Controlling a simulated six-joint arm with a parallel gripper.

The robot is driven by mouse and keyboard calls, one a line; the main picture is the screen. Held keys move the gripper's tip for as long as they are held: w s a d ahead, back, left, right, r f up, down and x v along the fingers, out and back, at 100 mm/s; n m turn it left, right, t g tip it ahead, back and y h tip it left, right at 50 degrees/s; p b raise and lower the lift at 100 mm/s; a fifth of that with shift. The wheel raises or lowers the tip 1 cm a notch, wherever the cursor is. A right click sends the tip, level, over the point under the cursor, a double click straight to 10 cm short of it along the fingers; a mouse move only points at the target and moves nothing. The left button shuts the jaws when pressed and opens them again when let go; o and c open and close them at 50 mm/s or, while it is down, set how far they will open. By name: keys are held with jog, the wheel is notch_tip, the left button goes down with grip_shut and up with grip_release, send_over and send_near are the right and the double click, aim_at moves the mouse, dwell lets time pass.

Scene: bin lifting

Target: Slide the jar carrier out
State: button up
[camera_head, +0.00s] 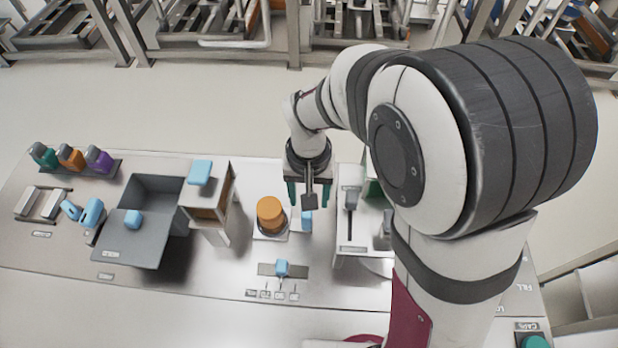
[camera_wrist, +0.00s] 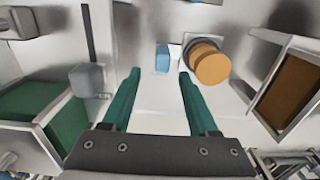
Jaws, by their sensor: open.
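An orange cylinder, likely the jar (camera_head: 270,210), stands on a small pale plate near the middle of the bench. A blue block (camera_head: 306,221) sits just right of it; I take plate and block as the jar carrier, though the join is not clear. In the wrist view the orange jar (camera_wrist: 211,66) and the blue block (camera_wrist: 162,58) lie beyond my fingers. My gripper (camera_head: 307,204) points down above the bench, with its green fingers apart and empty. In the wrist view the blue block appears between the fingertips of my gripper (camera_wrist: 158,74).
A small shelf unit (camera_head: 222,205) with a blue block on top stands left of the jar. Farther left are a grey bin (camera_head: 165,190) and a rack with several coloured bottles. A white-walled unit (camera_head: 340,235) stands close on the right. A blue slider (camera_head: 282,267) lies in front.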

notch_tip(320, 180, up, 6)
jog(key=shift+r, duration=0.25)
jog(key=s+d+r+m+y, duration=0.1)
jog(key=s+d, duration=0.3)
jog(key=s, duration=0.5)
jog(key=s+d+r+m, duration=0.2)
jog(key=s+d+m, duration=0.2)
jog(key=s, duration=0.4)
jog(key=shift+s+d+m+y, duration=0.3)
jog(key=shift+s+d+y, duration=0.1)
jog(key=shift+d, duration=0.25)
